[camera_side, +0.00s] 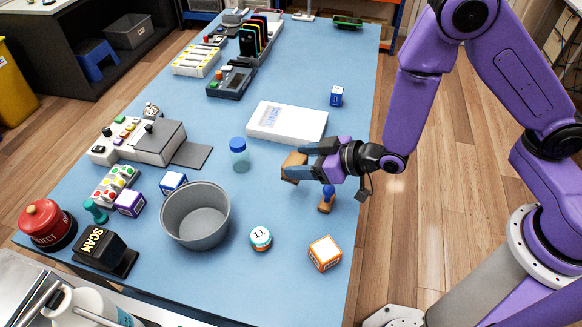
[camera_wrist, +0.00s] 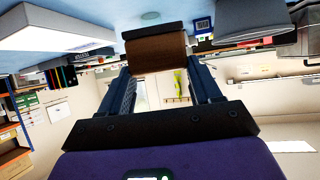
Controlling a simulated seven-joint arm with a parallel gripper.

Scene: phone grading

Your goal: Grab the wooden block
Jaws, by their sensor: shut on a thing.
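The brown wooden block (camera_side: 293,168) is between the fingertips of my gripper (camera_side: 306,161), which is shut on it. In the wrist view the block (camera_wrist: 156,55) sits between the two fingers of my gripper (camera_wrist: 157,70), at their far ends. In the side view the block appears over the blue table, right of the blue-lidded jar; whether it touches the table I cannot tell. Part of the block is hidden by the fingers.
A white box (camera_side: 287,122) lies behind the gripper. A blue-topped wooden stamp (camera_side: 327,199) stands just in front of it. A blue-lidded jar (camera_side: 239,155), a grey bucket (camera_side: 195,216), a round 17 piece (camera_side: 261,239) and an orange cube (camera_side: 325,253) stand around on the blue table (camera_side: 290,290).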

